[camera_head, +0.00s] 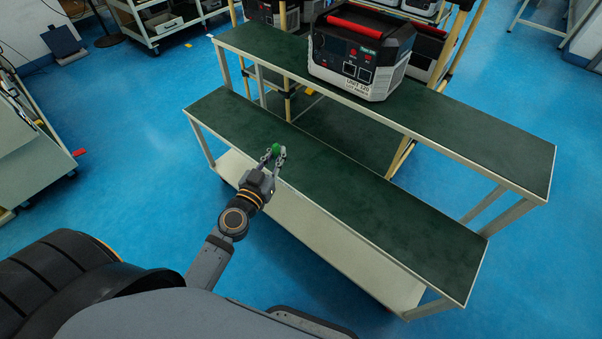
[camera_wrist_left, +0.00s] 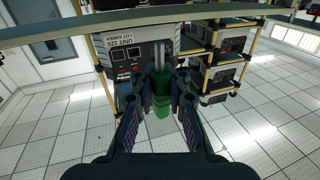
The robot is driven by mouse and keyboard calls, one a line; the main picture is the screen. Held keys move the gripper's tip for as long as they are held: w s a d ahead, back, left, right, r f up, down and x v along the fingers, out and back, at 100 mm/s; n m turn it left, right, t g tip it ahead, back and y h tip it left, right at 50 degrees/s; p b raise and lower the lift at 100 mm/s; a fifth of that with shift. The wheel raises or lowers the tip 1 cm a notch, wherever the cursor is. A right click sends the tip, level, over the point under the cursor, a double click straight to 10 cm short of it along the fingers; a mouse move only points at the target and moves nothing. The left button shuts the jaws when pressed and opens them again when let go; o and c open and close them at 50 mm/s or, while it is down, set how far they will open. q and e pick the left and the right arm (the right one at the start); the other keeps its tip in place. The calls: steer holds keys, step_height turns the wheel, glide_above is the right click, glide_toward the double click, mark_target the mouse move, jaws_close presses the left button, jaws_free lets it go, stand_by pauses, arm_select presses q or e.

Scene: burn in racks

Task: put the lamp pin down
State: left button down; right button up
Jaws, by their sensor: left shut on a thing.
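The lamp pin (camera_wrist_left: 161,100) is a green piece with a pale metal pin at its end. In the head view it is a small green spot (camera_head: 276,149) at my left gripper's tips. My left gripper (camera_head: 273,158) is shut on it, over the left part of the lower green shelf (camera_head: 330,185). In the left wrist view the fingers of this gripper (camera_wrist_left: 160,108) stand on both sides of the green part. I cannot tell whether the pin touches the shelf. My right gripper is in neither view.
A power unit (camera_head: 361,52) with a red handle stands on the upper green shelf (camera_head: 460,130). The lower shelf is bare right of my left gripper. A rack with yellow posts (camera_head: 455,45) stands behind. Blue floor (camera_head: 130,150) is open on the left.

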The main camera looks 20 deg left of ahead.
arm_select(q)
step_height(320, 180, down, 12)
steer(key=s+a+m+h+b, duration=0.2)
steer(key=b, duration=0.9)
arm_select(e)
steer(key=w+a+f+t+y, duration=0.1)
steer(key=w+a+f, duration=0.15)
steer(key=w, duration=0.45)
arm_select(q)
steer(key=g+h+b, duration=0.1)
steer(key=h+b, duration=0.2)
steer(key=b, duration=0.2)
glide_above(310, 170)
steer(key=v, duration=0.5)
steer(key=shift+m, duration=0.4)
step_height(310, 170, down, 5)
steer(key=shift+s+f, duration=0.1)
steer(key=shift+f, duration=0.15)
steer(key=shift+f+x, duration=0.25)
steer(key=shift+x, duration=1.05)
steer(key=shift+f+x, duration=0.25)
steer(key=shift+x, duration=1.1)
steer(key=shift+s, duration=0.1)
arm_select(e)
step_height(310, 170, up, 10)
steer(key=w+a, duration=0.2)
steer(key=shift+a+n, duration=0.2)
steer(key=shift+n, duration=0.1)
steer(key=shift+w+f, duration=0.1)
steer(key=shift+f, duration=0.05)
